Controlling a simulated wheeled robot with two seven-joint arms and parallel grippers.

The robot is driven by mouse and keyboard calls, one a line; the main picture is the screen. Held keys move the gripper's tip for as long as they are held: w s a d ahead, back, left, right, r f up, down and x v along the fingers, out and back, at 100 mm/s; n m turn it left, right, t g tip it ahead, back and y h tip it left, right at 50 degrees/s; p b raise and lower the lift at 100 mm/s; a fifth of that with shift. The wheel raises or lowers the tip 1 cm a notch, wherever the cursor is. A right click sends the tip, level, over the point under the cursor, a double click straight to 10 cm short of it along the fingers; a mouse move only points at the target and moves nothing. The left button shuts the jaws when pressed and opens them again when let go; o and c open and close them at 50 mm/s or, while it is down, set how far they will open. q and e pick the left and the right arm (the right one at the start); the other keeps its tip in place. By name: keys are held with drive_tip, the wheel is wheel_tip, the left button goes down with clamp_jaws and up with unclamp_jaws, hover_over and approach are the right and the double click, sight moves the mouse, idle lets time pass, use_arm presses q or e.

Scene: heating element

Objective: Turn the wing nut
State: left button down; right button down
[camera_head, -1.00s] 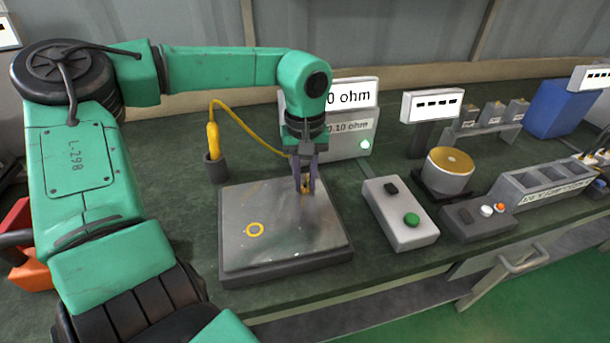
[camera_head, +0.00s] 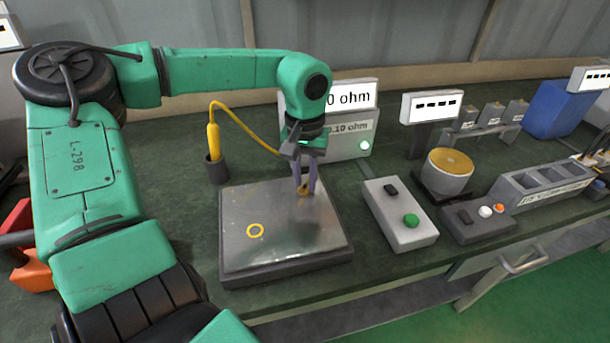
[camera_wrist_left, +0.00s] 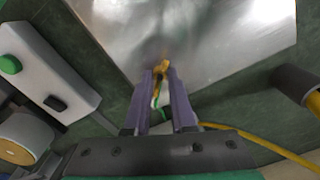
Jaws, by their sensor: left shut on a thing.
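The wing nut (camera_head: 304,189) is a small brass-coloured piece near the back right corner of the metal plate (camera_head: 275,263). My left gripper (camera_head: 305,187) points down at the plate and is shut on the wing nut. In the left wrist view, the purple fingers (camera_wrist_left: 161,78) close around the brass wing nut (camera_wrist_left: 161,67). The fingers hide part of it. My right gripper is not in view.
A grey box with a green button (camera_head: 411,220) stands right of the plate.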

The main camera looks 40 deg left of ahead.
sight(305, 187)
use_arm(q)
drive_tip(key=c, duration=0.8)
unclamp_jaws()
drive_tip(key=shift+o, duration=0.2)
wheel_tip(305, 187, up, 15)
drive_tip(key=shift+f+p, duration=0.15)
drive_tip(key=shift+p, duration=0.3)
